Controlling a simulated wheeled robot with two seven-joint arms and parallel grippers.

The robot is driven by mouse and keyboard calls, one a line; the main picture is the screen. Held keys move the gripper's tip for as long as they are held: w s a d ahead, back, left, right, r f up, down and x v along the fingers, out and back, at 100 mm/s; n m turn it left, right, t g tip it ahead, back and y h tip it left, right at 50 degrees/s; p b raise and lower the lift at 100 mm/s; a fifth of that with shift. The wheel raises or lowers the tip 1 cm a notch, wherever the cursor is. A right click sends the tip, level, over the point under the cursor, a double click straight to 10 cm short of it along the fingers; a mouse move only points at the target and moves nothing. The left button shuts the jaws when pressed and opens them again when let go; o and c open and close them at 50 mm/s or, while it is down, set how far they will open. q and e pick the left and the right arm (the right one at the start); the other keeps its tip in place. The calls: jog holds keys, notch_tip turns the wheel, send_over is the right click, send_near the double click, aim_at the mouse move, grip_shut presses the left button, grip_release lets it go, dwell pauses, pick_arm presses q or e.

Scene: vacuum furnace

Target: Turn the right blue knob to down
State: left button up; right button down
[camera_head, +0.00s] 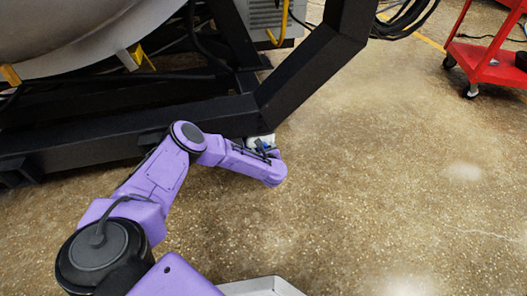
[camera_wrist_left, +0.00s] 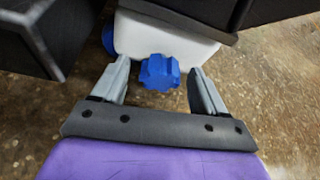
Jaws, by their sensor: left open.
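In the left wrist view, a blue lobed knob (camera_wrist_left: 159,73) sits on the front of a white block (camera_wrist_left: 150,38). My left gripper (camera_wrist_left: 160,74) is open, with one finger on each side of the knob and a visible gap to both. A second blue knob (camera_wrist_left: 109,38) shows in part at the left side of the block. In the head view, my left arm reaches to the white block (camera_head: 262,139) under the black frame, and the wrist hides most of the block and the gripper's fingers. My right gripper is not in view.
A heavy black frame (camera_head: 315,65) stands around and above the block, close to my left wrist. The big grey furnace vessel (camera_head: 75,35) is at the upper left. A red cart (camera_head: 495,60) stands at the far right. The speckled floor (camera_head: 400,180) is open at right.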

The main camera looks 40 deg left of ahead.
pick_arm(q)
jog(key=c, duration=1.1)
jog(key=shift+o, duration=0.2)
jog(key=shift+w+d+m+g+y+b, duration=0.15)
jog(key=shift+m+g+y+b, duration=0.25)
jog(key=shift+m, duration=0.7)
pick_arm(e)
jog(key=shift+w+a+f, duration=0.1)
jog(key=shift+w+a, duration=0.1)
pick_arm(q)
jog(key=shift+w+d+f+m+g+y+b, duration=0.1)
jog(key=shift+m+g+y+b, duration=0.5)
jog(key=shift+m, duration=0.6)
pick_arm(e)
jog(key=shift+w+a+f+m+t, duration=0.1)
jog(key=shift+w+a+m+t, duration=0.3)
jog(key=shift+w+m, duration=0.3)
pick_arm(q)
jog(key=o, duration=1.1)
jog(key=shift+c, duration=0.2)
